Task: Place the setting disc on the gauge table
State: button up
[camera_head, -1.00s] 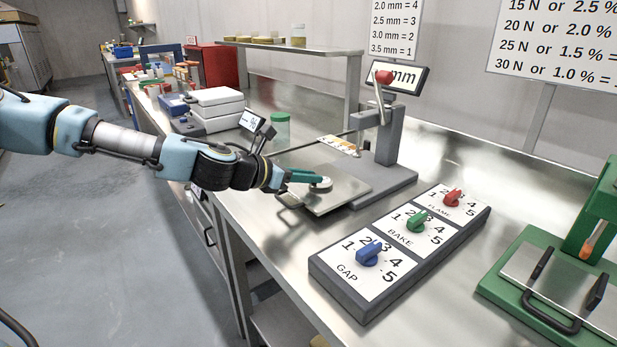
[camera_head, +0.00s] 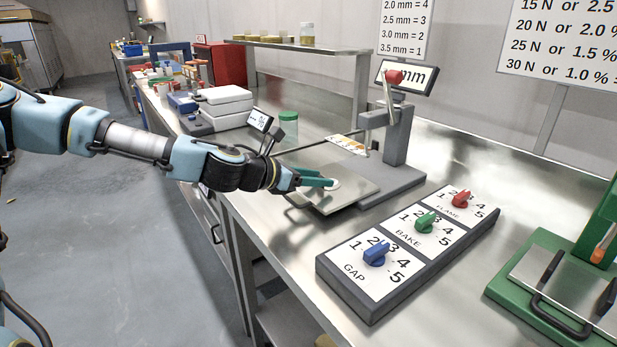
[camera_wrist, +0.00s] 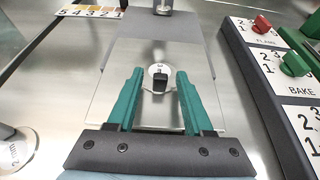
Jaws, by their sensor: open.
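The setting disc (camera_wrist: 160,74) is small, round and pale with a dark knob on top. It lies on the gauge table (camera_wrist: 112,87), a flat plate on the gauge base. In the head view the disc (camera_head: 334,184) shows just beyond my fingertips, on the gauge table (camera_head: 345,200). My gripper (camera_wrist: 160,84) is open, its two teal fingers on either side of the disc's knob with gaps at both sides. In the head view my gripper (camera_head: 326,184) is low over the plate. The gauge stand (camera_head: 396,135) with its red-knobbed lever rises behind the plate.
A control panel with GAP, BAKE and FLAME knobs (camera_head: 410,250) lies right of the gauge. A green press (camera_head: 560,285) stands farther right. A green-lidded jar (camera_head: 288,128) and a small display (camera_head: 260,120) are behind my arm. A color strip (camera_wrist: 90,12) lies left of the gauge.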

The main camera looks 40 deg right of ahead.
jog(key=shift+a+r, duration=0.15)
jog(key=shift+a, duration=0.1)
jog(key=b+v, duration=0.1)
jog(key=v, duration=0.3)
jog(key=shift+w+a, duration=0.1)
jog(key=shift+a, duration=0.2)
jog(key=a+r+p, duration=0.2)
jog(key=p, duration=0.1)
jog(key=p+v, duration=0.1)
jog(key=p, duration=0.1)
jog(key=p+v, duration=0.2)
jog(key=p, duration=0.1)
jog(key=p+v, duration=0.1)
jog(key=p, duration=0.1)
jog(key=shift+a+f+p, duration=0.3)
